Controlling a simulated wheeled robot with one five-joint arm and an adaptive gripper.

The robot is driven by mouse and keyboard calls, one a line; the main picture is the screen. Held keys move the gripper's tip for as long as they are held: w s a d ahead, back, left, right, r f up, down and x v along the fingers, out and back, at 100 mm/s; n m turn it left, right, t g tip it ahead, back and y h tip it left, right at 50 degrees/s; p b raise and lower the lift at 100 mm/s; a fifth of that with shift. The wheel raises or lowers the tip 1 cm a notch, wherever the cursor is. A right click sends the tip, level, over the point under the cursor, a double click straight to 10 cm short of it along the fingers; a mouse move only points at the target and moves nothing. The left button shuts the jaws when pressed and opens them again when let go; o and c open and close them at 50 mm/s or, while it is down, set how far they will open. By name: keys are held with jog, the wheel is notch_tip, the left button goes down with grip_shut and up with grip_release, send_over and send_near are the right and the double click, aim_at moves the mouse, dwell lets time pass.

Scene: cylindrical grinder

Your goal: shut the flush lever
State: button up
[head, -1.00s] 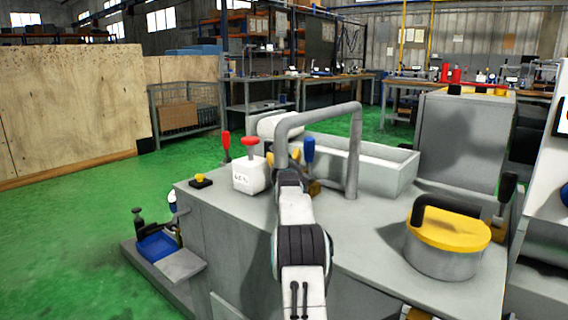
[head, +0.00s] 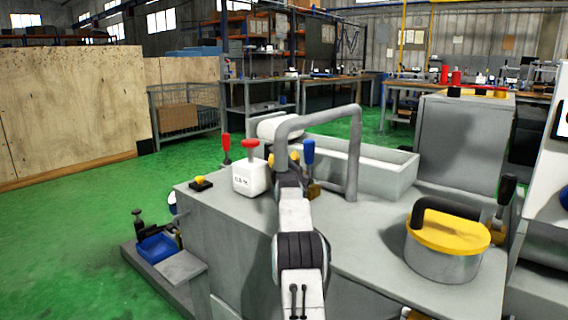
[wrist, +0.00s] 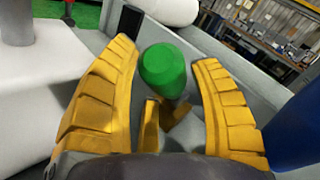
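A green-handled lever (wrist: 163,70) with a brass-coloured base (wrist: 166,118) shows in the wrist view. A blue-handled lever (head: 308,153) stands to its right on the machine top, and it also shows at the right edge of the wrist view (wrist: 300,125). A red-handled lever (head: 226,147) stands further left. No label shows which is the flush lever. My gripper (wrist: 165,52) is open, its yellow fingers on either side of the green handle with gaps. In the head view my gripper (head: 287,160) is mostly hidden by my wrist.
A grey pipe arch (head: 355,150) rises close over my gripper. A white box with a red knob (head: 249,177) stands to the left. A grey trough (head: 385,175) lies behind, and a yellow-lidded pot (head: 447,232) stands at the right.

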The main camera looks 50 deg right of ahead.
jog(key=c, duration=1)
jog(key=shift+r, duration=0.1)
jog(key=p, duration=0.3)
jog(key=shift+d+r, duration=0.15)
jog(key=shift+r, duration=0.25)
jog(key=shift+d+m+g+y+p, duration=0.15)
jog(key=shift+m+g+y+p, duration=0.3)
jog(key=shift+p, duration=0.75)
jog(key=shift+w+f, duration=0.1)
jog(key=shift+f, duration=0.05)
jog(key=o, duration=1.3)
jog(key=shift+o, duration=0.2)
jog(key=shift+f+b, duration=0.15)
jog(key=shift+b, duration=0.5)
